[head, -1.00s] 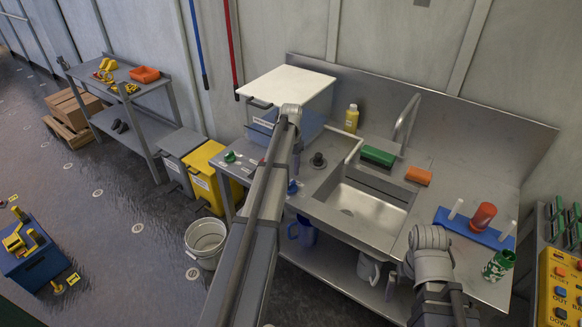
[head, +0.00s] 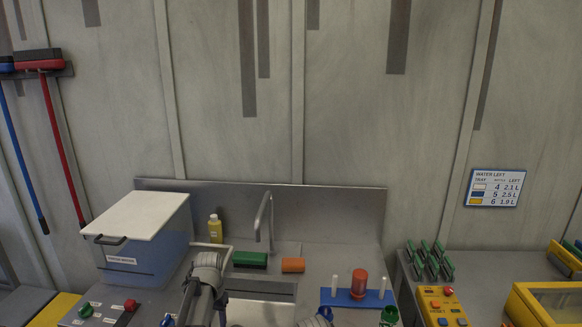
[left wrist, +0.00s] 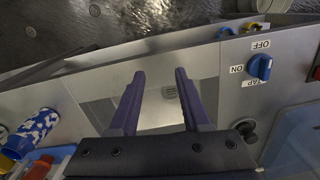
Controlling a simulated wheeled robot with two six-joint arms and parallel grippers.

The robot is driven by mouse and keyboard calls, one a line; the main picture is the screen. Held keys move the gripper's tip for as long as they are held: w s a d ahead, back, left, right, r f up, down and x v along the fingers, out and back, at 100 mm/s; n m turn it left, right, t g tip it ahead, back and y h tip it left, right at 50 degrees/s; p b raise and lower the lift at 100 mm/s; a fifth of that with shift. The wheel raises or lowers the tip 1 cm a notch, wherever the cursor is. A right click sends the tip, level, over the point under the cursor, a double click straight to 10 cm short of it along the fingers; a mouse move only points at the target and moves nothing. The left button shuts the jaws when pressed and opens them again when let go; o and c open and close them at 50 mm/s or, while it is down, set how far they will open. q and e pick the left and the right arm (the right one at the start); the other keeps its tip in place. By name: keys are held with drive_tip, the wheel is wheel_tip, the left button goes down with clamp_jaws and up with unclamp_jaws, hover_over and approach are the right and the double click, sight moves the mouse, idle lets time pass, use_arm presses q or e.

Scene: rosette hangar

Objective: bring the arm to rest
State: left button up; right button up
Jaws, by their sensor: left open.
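My left gripper (left wrist: 157,95) is open in the left wrist view, with two purple fingers apart and nothing between them. It is over the steel sink basin (left wrist: 155,108); its height above it is hard to tell. In the head view my left arm (head: 205,275) comes up from the bottom edge in front of the sink. Its gripper is mostly cut off or hidden there. My right gripper does not show in either view.
A blue tap knob (left wrist: 262,67) is right of the gripper. A blue-and-white patterned cup (left wrist: 32,130) is at left. The faucet (head: 265,222), green sponge (head: 250,259), orange sponge (head: 293,265) and lidded blue bin (head: 145,250) stand around the sink.

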use_arm(q)
drive_tip(key=s+d+m, duration=0.1)
drive_tip(key=s+d, duration=1.6)
drive_tip(key=s, duration=0.3)
drive_tip(key=shift+m+y, duration=0.3)
drive_tip(key=shift+y, duration=0.1)
drive_tip(key=shift+f, duration=0.1)
